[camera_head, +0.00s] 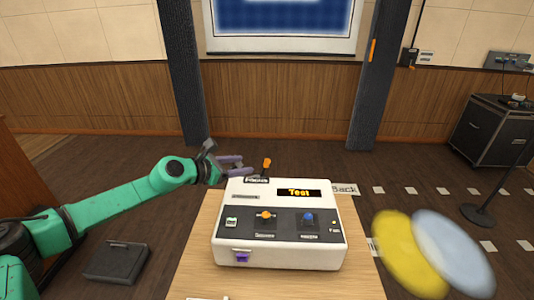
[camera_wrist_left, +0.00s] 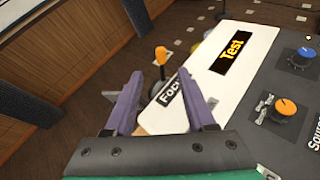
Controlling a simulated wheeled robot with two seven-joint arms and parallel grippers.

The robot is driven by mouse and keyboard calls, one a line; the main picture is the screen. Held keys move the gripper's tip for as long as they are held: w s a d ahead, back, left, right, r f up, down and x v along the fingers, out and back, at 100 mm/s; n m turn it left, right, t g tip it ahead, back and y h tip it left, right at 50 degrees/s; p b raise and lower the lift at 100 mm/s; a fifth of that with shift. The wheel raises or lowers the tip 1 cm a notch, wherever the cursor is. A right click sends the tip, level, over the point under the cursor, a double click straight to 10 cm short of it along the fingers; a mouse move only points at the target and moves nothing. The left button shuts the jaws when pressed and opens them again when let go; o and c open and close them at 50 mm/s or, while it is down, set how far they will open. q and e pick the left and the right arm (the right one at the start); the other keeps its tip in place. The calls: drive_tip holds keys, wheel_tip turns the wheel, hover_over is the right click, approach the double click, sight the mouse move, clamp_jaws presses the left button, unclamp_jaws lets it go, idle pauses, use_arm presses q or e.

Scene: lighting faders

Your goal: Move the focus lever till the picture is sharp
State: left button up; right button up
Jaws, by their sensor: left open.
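The focus lever, with an orange knob (camera_head: 267,162), stands at the back left of a white console (camera_head: 226,213), beyond the "Focus" label. In the left wrist view the lever (camera_wrist_left: 161,58) shows upright just beyond the gap between my fingertips. My left gripper (camera_head: 238,166) is open with purple fingers, left of the lever; the wrist view shows the gripper (camera_wrist_left: 160,82) empty. I cannot tell whether a finger touches the lever. The picture on the screen (camera_head: 283,15) is blue with a pale border, cut off at the top. My right gripper is not in view.
The console has a lit "Test" display (camera_head: 299,193), an orange knob (camera_head: 265,215), a blue knob (camera_head: 308,218) and a purple switch (camera_head: 242,257). It stands on a wooden table (camera_head: 197,240). Overlapping yellow (camera_head: 400,255) and pale blue (camera_head: 455,255) ovals show at the right.

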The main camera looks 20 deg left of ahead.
sight(265, 162)
use_arm(q)
drive_tip(key=x, duration=1.2)
drive_tip(key=shift+w+d+f, duration=0.1)
drive_tip(key=shift+w+d, duration=0.05)
drive_tip(key=shift+c, duration=0.3)
clamp_jaws()
idle(0.4)
